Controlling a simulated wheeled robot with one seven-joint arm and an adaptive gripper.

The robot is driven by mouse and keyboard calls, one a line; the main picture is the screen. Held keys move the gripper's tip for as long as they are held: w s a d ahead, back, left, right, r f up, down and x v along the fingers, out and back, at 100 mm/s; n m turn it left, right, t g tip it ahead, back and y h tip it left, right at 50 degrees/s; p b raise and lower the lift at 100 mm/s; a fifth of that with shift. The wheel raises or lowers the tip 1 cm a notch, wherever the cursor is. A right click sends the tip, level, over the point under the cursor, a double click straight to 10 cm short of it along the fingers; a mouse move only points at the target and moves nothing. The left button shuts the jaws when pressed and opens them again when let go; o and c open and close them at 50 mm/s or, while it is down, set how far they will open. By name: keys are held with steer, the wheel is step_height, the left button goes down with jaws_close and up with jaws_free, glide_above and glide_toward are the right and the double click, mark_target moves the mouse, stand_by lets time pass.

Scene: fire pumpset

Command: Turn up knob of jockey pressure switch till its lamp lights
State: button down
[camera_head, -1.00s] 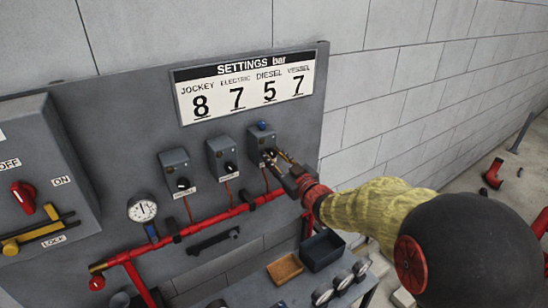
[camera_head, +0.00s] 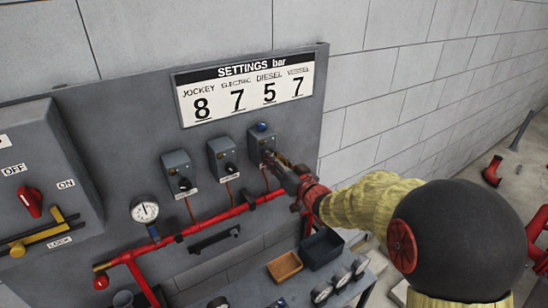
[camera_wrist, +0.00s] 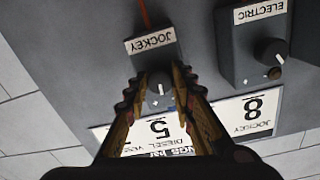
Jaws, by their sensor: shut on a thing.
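The jockey pressure switch is a small grey box (camera_head: 258,144), the rightmost of three on the panel. In the wrist view its JOCKEY label (camera_wrist: 151,41) is upside down. Its dark round knob (camera_wrist: 159,86) with a white mark sits between the fingers of my gripper (camera_wrist: 160,84), which is shut on it. In the head view my gripper (camera_head: 274,158) reaches the box front from the right and hides the knob. A blue lamp (camera_head: 262,127) tops this box; I cannot tell that it is lit. A settings board (camera_head: 250,87) reads JOCKEY 8.
The electric switch box (camera_wrist: 250,40) stands close beside the jockey box. Another grey switch box (camera_head: 177,170) is further left. A red pipe (camera_head: 210,222) and a gauge (camera_head: 145,210) are below. Trays (camera_head: 285,266) and several gauges lie on a bench under the panel.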

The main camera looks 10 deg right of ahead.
steer(key=c, duration=1.5)
jaws_free()
steer(key=v, duration=1.2)
